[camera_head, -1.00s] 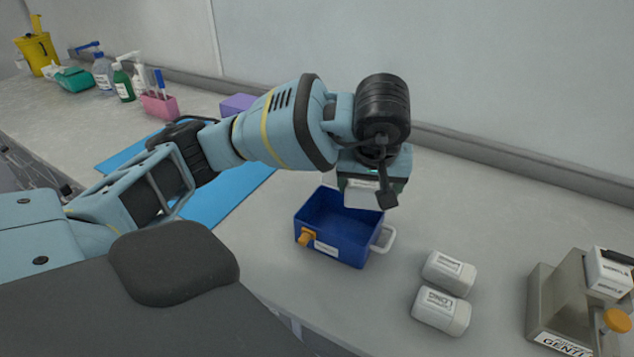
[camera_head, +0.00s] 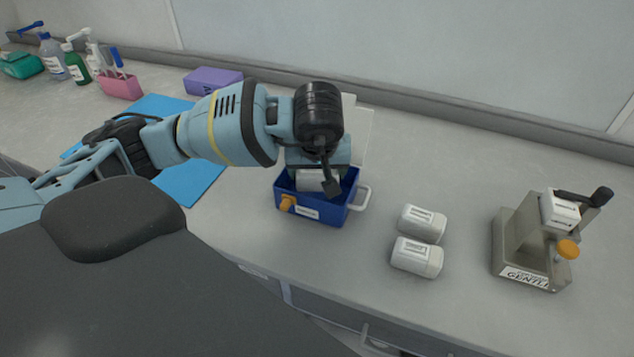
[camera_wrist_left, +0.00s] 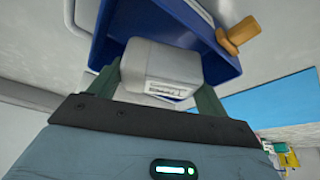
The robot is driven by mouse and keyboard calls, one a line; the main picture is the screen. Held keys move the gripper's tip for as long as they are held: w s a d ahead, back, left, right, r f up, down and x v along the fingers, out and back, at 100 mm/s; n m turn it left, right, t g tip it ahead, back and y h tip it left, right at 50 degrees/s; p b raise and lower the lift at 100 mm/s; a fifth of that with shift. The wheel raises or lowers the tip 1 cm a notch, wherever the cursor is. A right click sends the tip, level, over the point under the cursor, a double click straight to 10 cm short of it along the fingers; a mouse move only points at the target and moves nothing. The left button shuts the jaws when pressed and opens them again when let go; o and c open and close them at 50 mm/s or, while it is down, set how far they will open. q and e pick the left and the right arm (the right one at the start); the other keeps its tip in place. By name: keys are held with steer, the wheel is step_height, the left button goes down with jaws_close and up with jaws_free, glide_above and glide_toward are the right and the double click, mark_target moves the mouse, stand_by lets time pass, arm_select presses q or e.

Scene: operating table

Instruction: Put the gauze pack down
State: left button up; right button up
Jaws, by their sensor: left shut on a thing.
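My left gripper (camera_head: 320,178) is shut on a white gauze pack (camera_head: 308,181). The pack is at the mouth of a small blue bin (camera_head: 325,213) with an orange latch and a white handle. In the left wrist view the pack (camera_wrist_left: 160,65) sits between both fingers, with its printed label showing, and the bin's blue wall (camera_wrist_left: 112,25) is close by. The gripper hides part of the bin's inside, and I cannot tell whether the pack touches the bottom. My right gripper is not in view.
Two white packs (camera_head: 422,222) lie right of the bin. A grey device (camera_head: 515,245) with an orange knob and black handle stands further right. A blue mat (camera_head: 200,180), a purple box (camera_head: 212,80) and several bottles are left and behind. The counter between bin and device is partly clear.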

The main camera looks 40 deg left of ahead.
mark_target(317, 181)
arm_select(q)
steer(key=shift+f, duration=1.85)
steer(key=shift+f, duration=0.1)
steer(key=shift+f, duration=0.1)
steer(key=o, duration=0.7)
steer(key=shift+r, duration=0.55)
steer(key=v, duration=1.1)
steer(key=shift+s+r+p, duration=0.15)
steer(key=shift+p, duration=0.2)
